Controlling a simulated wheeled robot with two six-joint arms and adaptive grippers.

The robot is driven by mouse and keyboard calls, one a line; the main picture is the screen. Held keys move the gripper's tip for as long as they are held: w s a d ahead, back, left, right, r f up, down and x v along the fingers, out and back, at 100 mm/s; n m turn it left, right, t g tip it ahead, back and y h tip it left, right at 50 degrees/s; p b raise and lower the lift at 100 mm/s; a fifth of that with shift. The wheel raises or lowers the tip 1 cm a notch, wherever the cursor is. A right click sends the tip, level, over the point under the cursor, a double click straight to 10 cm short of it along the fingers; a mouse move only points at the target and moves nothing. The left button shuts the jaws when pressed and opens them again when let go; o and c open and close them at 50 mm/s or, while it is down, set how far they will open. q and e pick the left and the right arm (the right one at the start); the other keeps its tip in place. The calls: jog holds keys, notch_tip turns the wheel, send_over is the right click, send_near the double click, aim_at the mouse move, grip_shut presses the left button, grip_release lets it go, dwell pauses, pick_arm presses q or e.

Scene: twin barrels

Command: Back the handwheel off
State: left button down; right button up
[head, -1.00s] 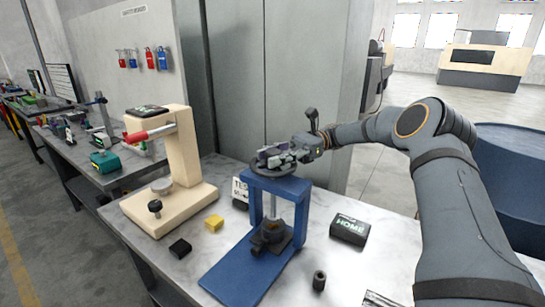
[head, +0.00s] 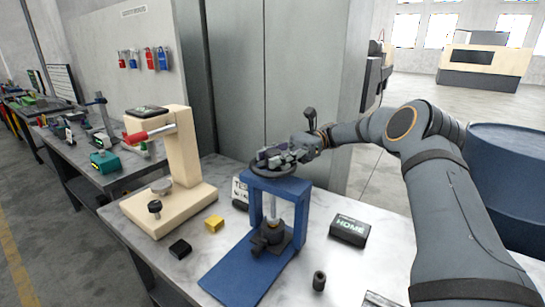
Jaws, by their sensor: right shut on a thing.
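The dark round handwheel (head: 268,173) sits on top of the blue press frame (head: 280,186), above a pale vertical screw (head: 272,208). My right gripper (head: 268,157) comes in from the right and is shut on the handwheel, low over its top. The fingers cover part of the wheel, so their exact contact is hidden. Below, a dark block (head: 272,234) stands around the screw's foot on the blue base plate (head: 240,270). My left gripper is not in view.
A yellow block (head: 214,223), a black block (head: 179,248), a dark "HOME" box (head: 349,230) and a small dark cylinder (head: 319,281) lie around the press.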

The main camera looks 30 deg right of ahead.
jog(key=shift+r+n+g, duration=0.2)
jog(key=shift+n+g, duration=0.1)
dwell(1.7)
dwell(0.5)
jog(key=o, duration=1.2)
jog(key=shift+d+f, duration=0.1)
jog(key=shift+f, duration=0.05)
